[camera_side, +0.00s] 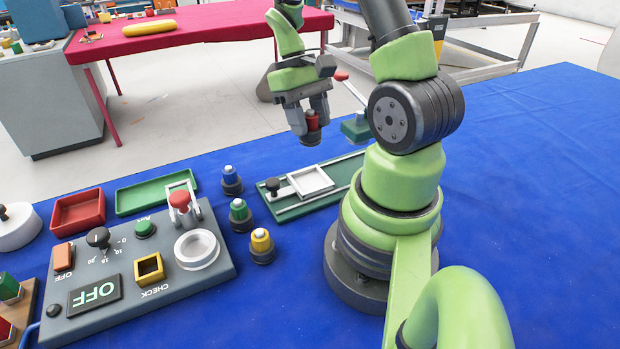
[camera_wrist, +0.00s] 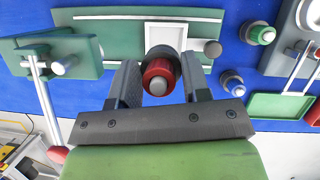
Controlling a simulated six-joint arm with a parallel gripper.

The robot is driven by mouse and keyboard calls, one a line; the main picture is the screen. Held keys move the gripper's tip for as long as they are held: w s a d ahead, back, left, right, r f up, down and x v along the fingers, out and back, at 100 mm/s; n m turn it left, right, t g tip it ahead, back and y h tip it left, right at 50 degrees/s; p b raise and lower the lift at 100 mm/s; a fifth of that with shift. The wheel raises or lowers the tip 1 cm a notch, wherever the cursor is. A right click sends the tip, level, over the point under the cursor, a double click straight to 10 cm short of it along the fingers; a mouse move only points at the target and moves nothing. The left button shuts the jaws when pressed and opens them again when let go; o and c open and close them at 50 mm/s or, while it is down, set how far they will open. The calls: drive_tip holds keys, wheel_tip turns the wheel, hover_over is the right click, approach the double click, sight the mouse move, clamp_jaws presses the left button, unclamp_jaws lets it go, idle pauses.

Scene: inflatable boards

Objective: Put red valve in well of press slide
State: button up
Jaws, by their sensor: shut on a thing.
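The red valve (camera_side: 312,126) is held between the fingers of my gripper (camera_side: 307,112), above the table. In the wrist view, the red valve (camera_wrist: 157,76) sits between the two dark fingers of my gripper (camera_wrist: 157,82), its pale tip facing the camera. The press slide (camera_side: 309,181) is a white square frame on a green base with rails, lower than the valve. In the wrist view the white slide (camera_wrist: 167,36) is partly hidden behind the valve, so I cannot see all of its well. The valve is apart from the slide in the side view.
Blue (camera_side: 231,181), green (camera_side: 239,216) and yellow (camera_side: 261,246) valves stand left of the press. A grey control panel (camera_side: 140,262), a red tray (camera_side: 78,212) and a green tray (camera_side: 156,194) lie farther left. The press lever (camera_side: 352,92) rises behind the slide.

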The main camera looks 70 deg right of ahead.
wheel_tip(320, 180, down, 10)
drive_tip(key=shift+r, duration=0.1)
idle(0.4)
drive_tip(key=o, duration=1)
drive_tip(key=w+a+r+t+h, duration=0.1)
drive_tip(key=w+r, duration=0.2)
drive_tip(key=r, duration=0.5)
drive_tip(key=w+a+r+t, duration=0.1)
drive_tip(key=w+r, duration=0.1)
drive_tip(key=r, duration=0.7)
drive_tip(key=s+a+r+n+t, duration=0.1)
drive_tip(key=s+a+r+t, duration=0.1)
drive_tip(key=a, duration=0.3)
drive_tip(key=s+a+r+n+t, duration=0.1)
drive_tip(key=s+a+r+t, duration=0.1)
drive_tip(key=a+r+t, duration=0.2)
drive_tip(key=s+a+r+t, duration=0.2)
drive_tip(key=a+r, duration=0.1)
drive_tip(key=a, duration=0.3)
drive_tip(key=shift+s+a+r+n+t+y, duration=0.2)
drive_tip(key=shift+s+r+n+t+y, duration=0.1)
drive_tip(key=shift+s+r+n+t, duration=0.1)
